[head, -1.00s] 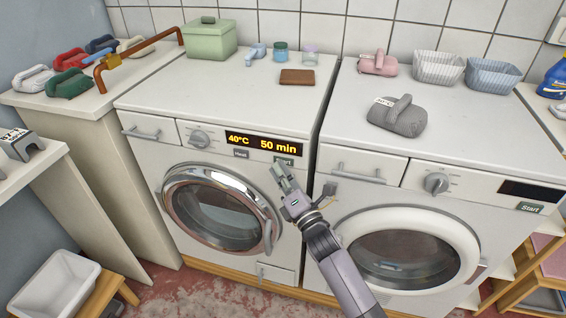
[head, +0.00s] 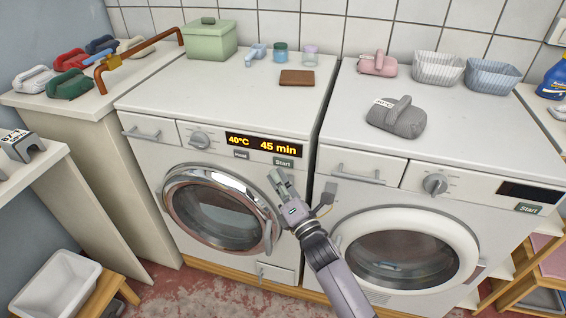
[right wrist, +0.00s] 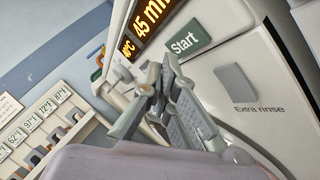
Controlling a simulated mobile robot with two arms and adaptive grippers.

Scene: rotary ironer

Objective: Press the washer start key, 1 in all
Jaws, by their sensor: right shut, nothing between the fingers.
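The left washer (head: 150,153) has a lit display (head: 263,145) that reads 40°C and 45 min. Its Start key (head: 284,162) is a grey-green plate below the display's right end. The Start key also shows in the right wrist view (right wrist: 187,41), beside the fingers. My right gripper (head: 277,174) is shut and empty. Its fingertips are just below the Start key in the head view, and I see a small gap. The right washer (head: 335,160) has a dark display (head: 530,191) and its own Start key (head: 528,209). My left gripper is not in view.
A second key (head: 241,154) sits left of Start, and an Extra rinse panel (right wrist: 259,108) shows in the wrist view. A round dial (head: 199,139) is further left. A grey iron-shaped object (head: 398,118) and a brown wallet-like piece (head: 297,77) lie on the washer tops.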

